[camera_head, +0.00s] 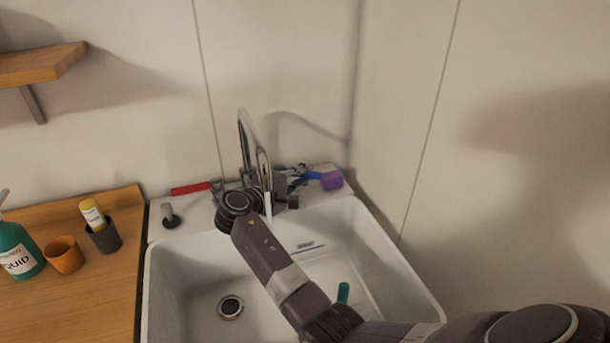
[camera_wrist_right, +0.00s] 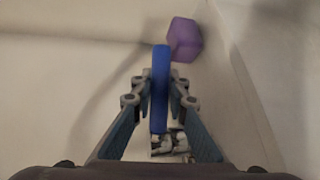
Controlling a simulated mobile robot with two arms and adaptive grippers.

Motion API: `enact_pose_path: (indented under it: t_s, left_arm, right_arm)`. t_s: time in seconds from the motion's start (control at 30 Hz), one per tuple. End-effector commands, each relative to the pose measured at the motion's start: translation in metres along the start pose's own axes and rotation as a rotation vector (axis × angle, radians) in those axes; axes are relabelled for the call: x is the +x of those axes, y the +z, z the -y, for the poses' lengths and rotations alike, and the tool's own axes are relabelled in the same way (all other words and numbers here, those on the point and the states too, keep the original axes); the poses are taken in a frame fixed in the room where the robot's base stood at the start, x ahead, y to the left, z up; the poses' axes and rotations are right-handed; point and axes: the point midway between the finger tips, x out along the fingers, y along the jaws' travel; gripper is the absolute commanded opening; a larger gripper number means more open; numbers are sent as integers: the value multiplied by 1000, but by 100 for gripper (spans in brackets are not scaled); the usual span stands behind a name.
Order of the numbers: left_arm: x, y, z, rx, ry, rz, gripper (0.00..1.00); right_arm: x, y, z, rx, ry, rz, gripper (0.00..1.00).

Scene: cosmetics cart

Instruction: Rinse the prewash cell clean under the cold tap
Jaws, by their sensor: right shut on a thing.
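My right gripper (camera_head: 297,180) is behind the sink, right of the chrome tap (camera_head: 246,150). It is shut on the blue tap handle (camera_head: 313,176). In the right wrist view the blue handle (camera_wrist_right: 160,85) stands between the two fingers (camera_wrist_right: 160,92). The red tap handle (camera_head: 190,188) points left on the other side of the spout. My right arm crosses over the white sink basin (camera_head: 185,265) and hides part of it. A pale strip (camera_head: 267,205) shows below the spout; I cannot tell whether it is water. No thing is clearly recognisable as the prewash cell. My left gripper is not in view.
A purple block (camera_head: 331,180) sits on the sink's back ledge, also in the right wrist view (camera_wrist_right: 184,40). A teal object (camera_head: 343,292) is in the basin, near the drain (camera_head: 230,307). A wooden counter (camera_head: 90,300) holds a soap bottle (camera_head: 18,250) and cups.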

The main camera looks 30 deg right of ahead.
Motion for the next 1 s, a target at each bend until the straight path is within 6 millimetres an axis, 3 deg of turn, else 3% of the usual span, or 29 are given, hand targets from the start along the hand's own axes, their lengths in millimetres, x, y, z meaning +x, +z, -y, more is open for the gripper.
enact_pose_path:
  t_s: [0.13,0.17,0.33,0.67,1.0]
  left_arm:
    - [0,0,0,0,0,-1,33]
    - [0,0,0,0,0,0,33]
    - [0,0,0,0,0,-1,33]
    - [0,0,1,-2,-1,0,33]
    - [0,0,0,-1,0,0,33]
  right_arm:
    - [0,0,1,-1,-3,-2,0]
    - [0,0,1,-2,-2,-2,15]
    - [0,0,1,-1,-2,-2,33]
    - [-4,-1,0,-1,0,-3,33]
    - [-57,-1,1,0,-3,-5,33]
